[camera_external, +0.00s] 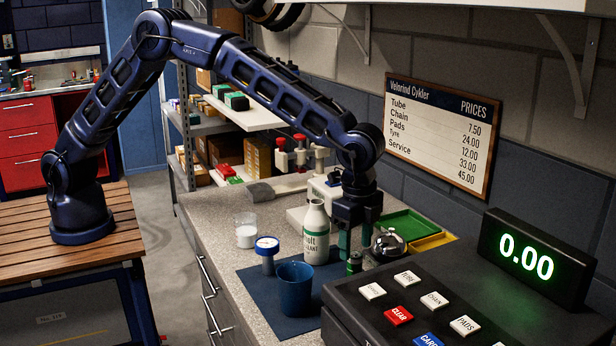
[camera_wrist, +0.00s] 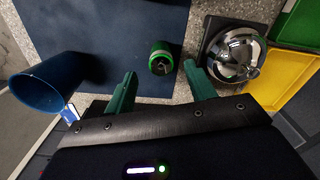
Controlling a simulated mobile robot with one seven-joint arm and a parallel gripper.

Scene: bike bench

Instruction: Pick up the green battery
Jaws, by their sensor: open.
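The green battery (camera_wrist: 161,58) stands just ahead of the fingertips of my gripper (camera_wrist: 160,72) in the wrist view, roughly centred between the two green fingers. My gripper is open and empty. Whether the fingers reach down beside the battery cannot be told.
A chrome bell (camera_external: 388,243) stands close to the right finger. Green (camera_external: 405,224) and yellow (camera_external: 433,241) trays lie behind. A black cash register (camera_external: 440,300) fills the front right.

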